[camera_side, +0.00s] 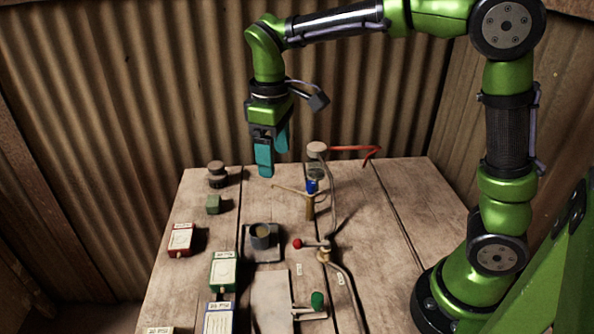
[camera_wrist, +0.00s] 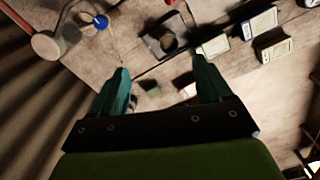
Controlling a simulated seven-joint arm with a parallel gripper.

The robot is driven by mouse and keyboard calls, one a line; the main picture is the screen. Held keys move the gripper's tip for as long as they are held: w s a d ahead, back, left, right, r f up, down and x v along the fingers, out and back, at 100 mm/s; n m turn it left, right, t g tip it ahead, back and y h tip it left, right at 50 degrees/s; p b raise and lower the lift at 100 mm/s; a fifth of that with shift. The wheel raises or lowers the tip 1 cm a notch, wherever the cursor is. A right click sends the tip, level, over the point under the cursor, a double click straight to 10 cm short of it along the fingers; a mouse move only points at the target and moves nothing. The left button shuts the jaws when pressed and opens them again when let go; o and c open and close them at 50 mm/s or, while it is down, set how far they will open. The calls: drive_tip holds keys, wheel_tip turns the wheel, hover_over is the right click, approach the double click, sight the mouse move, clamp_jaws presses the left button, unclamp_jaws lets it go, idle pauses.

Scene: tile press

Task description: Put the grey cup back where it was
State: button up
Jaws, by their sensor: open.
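The grey cup (camera_side: 261,236) stands upright in a dark square holder (camera_side: 262,256) near the middle of the table. The cup also shows between and beyond my fingers in the wrist view (camera_wrist: 168,42). My gripper (camera_side: 273,163) hangs over the far part of the table, behind and above the cup and clear of it. Its teal fingers are apart with nothing between them, as the wrist view of my gripper (camera_wrist: 160,66) also shows.
Red (camera_side: 181,240), green (camera_side: 223,271) and blue (camera_side: 218,319) labelled boxes stand left and front. A small green block (camera_side: 213,204) and a dark round piece (camera_side: 217,175) stand far left. A red-knobbed lever (camera_side: 298,244), pipes and a blue part (camera_side: 312,186) stand right of the cup.

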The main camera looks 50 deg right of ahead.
drive_tip(key=s+d+r+m+t+y, duration=0.1)
drive_tip(key=s+d+m+t, duration=0.1)
drive_tip(key=s, duration=0.5)
drive_tip(key=s+d+m+t+y, duration=0.1)
drive_tip(key=s+d+m+t, duration=0.1)
drive_tip(key=s+m+t, duration=0.3)
drive_tip(key=shift+s+d+r+m, duration=0.35)
drive_tip(key=shift+s+m, duration=0.45)
drive_tip(key=shift+s, duration=0.6)
drive_tip(key=shift+a+r, duration=0.1)
